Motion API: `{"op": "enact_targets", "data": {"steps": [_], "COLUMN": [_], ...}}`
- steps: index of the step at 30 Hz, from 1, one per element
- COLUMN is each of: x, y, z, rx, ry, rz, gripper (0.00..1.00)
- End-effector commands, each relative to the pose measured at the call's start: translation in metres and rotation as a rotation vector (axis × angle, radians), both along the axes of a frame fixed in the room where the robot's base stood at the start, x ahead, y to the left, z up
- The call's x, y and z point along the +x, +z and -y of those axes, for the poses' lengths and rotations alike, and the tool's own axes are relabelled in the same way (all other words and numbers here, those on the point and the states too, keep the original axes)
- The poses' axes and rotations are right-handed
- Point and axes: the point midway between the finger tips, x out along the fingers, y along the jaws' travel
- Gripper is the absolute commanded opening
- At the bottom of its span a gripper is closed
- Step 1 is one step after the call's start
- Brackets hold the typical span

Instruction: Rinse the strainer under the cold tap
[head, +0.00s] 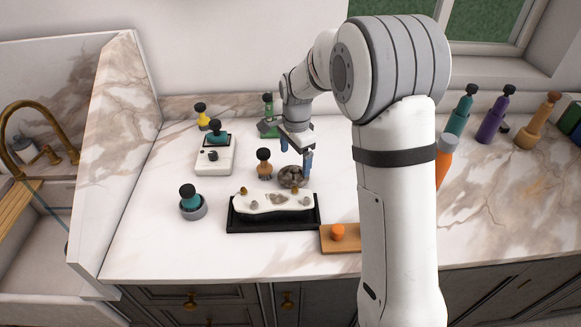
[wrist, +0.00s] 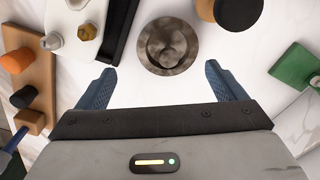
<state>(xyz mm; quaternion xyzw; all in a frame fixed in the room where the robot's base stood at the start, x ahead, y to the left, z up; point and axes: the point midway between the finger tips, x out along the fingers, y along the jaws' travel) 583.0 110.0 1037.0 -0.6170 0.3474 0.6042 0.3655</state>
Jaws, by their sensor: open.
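A round grey-brown metal piece with a raised middle, which looks like the strainer (head: 292,177), lies on the marble counter behind the black tray. In the wrist view the strainer (wrist: 167,47) sits just beyond the gap between my fingers, roughly centred. My gripper (head: 296,155) points down over it in the head view, and its blue fingers are open and empty in the wrist view (wrist: 161,82). A brass gooseneck tap (head: 40,118) stands at the sink on the far left. I cannot tell which part of it is cold.
A black tray (head: 274,227) with a white piece lies in front of the strainer. A tan, dark-topped bottle (head: 264,164) stands close left of it. A marble side panel (head: 115,145) rises between counter and sink (head: 35,255). A wooden board (head: 340,246) lies at front.

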Motion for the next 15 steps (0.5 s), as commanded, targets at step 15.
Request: {"op": "enact_targets", "data": {"steps": [15], "x": [0.012], "y": [-0.052], "z": [-0.003], "rx": [-0.001], "ry": [-0.037], "rz": [-0.010], "gripper": [0.90]}}
